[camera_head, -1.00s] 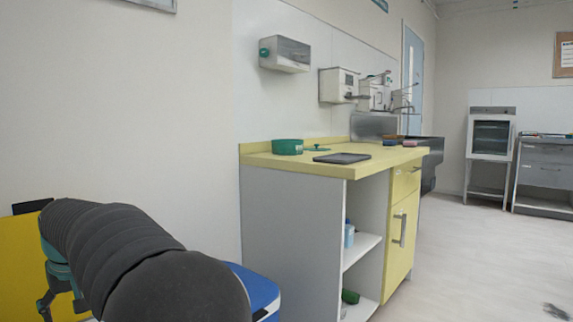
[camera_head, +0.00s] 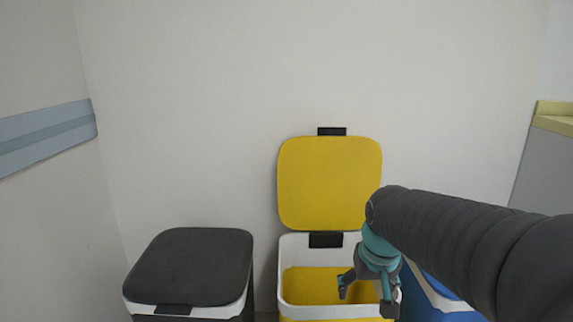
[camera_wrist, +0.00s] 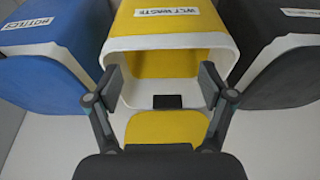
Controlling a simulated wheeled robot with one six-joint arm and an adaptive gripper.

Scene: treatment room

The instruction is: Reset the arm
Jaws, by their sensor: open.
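My gripper (camera_head: 365,298) hangs from my dark ribbed arm over the open yellow bin (camera_head: 335,312), on the right side of its opening. In the wrist view, my gripper (camera_wrist: 159,82) has its two fingers wide apart, with nothing between them. The yellow bin (camera_wrist: 175,22), labelled as some kind of waste, lies beyond the fingers, with its white rim around an inside that looks empty. Its yellow lid (camera_head: 330,183) stands raised against the wall.
A dark bin (camera_head: 190,265) with its lid shut stands left of the yellow bin. A blue bin (camera_head: 425,300) stands to the right, partly hidden by my arm. A yellow-topped counter (camera_head: 556,118) is at the right edge. A grey-blue rail (camera_head: 45,135) runs along the left wall.

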